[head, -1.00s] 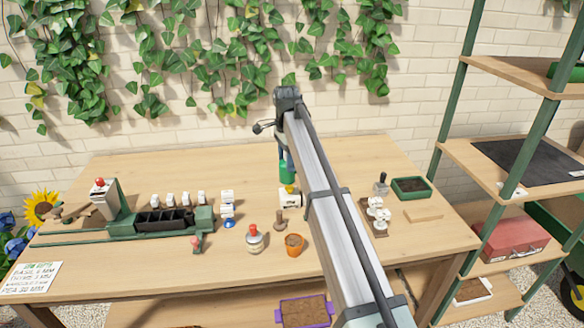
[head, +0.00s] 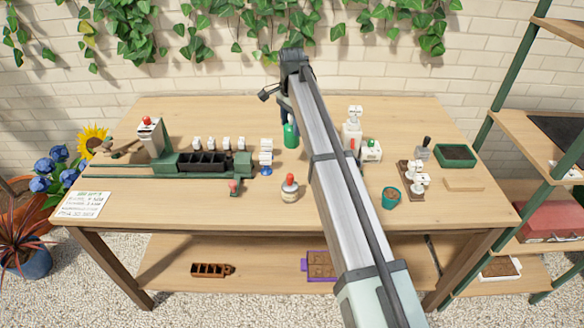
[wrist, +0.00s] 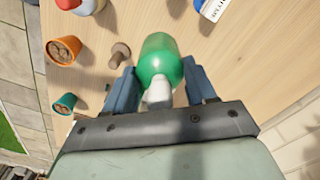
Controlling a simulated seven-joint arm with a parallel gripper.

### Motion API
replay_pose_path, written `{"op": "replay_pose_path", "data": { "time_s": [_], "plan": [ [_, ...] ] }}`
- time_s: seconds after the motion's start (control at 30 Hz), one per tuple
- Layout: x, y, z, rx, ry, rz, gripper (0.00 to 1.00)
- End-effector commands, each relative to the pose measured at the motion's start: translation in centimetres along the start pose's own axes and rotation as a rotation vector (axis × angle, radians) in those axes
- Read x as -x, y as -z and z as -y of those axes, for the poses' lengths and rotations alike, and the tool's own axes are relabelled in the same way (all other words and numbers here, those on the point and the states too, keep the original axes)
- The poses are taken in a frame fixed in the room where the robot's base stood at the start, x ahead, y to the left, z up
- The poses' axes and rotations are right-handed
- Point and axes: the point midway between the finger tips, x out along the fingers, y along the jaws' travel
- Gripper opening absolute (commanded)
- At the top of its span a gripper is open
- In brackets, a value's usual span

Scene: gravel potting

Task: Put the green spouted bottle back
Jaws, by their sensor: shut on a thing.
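The green spouted bottle (head: 291,134) is held under my gripper (head: 287,110) over the back middle of the table (head: 200,115). In the wrist view, the green bottle (wrist: 160,60) sits between the two blue fingers of my gripper (wrist: 163,88), with its pale spout toward the palm. My gripper is shut on it. I cannot tell clearly whether the bottle's base touches the table. My arm covers part of the table to the right of the bottle.
A white bottle (head: 352,130), a teal pot (head: 391,198) and a green tray (head: 455,154) are to the right. The wrist view shows a terracotta pot (wrist: 63,49) and wooden knob (wrist: 120,54).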

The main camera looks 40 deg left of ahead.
Motion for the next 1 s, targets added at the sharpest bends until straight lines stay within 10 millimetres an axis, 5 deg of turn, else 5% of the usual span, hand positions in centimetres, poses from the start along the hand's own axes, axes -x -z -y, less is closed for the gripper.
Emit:
{"op": "replay_pose_path", "data": {
  "time_s": [0.37,1.0],
  "plan": [
    [-0.6,0.1,0.1,0.156,0.006,-0.003,0.3],
    [-8.1,0.1,0.1,0.154,0.007,-0.003,0.3]
  ]
}}
